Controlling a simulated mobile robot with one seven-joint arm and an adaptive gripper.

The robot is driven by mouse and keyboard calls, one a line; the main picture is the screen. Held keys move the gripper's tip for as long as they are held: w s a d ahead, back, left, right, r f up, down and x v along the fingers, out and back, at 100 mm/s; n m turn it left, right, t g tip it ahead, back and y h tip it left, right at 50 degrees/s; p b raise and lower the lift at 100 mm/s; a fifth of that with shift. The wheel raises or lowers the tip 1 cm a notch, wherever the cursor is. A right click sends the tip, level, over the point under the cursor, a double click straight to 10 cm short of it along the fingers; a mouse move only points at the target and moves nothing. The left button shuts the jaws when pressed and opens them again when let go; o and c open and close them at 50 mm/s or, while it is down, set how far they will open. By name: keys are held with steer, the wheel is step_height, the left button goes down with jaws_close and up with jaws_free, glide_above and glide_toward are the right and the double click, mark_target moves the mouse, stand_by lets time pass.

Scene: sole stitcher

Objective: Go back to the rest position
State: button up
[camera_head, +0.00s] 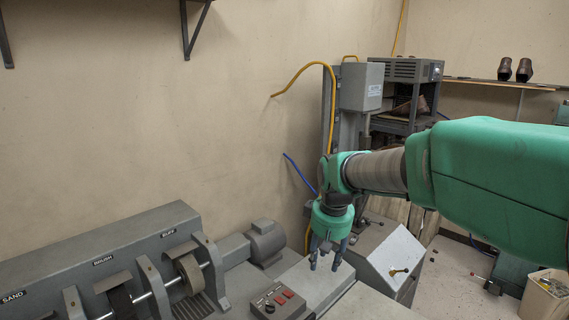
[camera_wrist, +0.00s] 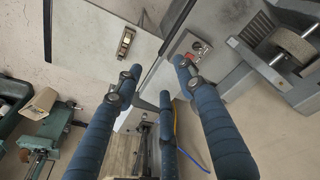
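My gripper (camera_head: 329,260) hangs with its fingers pointing down at the end of my green arm. It is above the grey bench top (camera_head: 318,281), left of a grey machine with a sloping pale panel (camera_head: 390,250). In the wrist view my gripper (camera_wrist: 155,70) shows dark blue fingers spread apart, with nothing held between them. The pale panel with a brass lever also shows in the wrist view (camera_wrist: 90,45), beyond the fingertips. How high the fingertips are above the bench is hard to tell.
A control box with red buttons (camera_head: 278,300) sits left of my gripper. The brush and buff machine (camera_head: 120,268) and a motor (camera_head: 266,240) stand farther left. A tall grey column machine (camera_head: 360,87) stands behind. A beige bin (camera_head: 546,297) is at right. The wall's middle is clear.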

steer(key=s+d+m+t+b, duration=0.1)
steer(key=s+d, duration=0.2)
steer(key=s, duration=0.7)
steer(key=s+d+m+t+b, duration=0.1)
steer(key=s+d+m, duration=0.1)
steer(key=s, duration=0.9)
steer(key=s+d+m+t+b, duration=0.1)
steer(key=s+d, duration=0.4)
steer(key=s, duration=0.6)
steer(key=shift+s+f+m+b, duration=0.15)
steer(key=shift+f+m+b, duration=0.2)
steer(key=shift+m+b, duration=0.25)
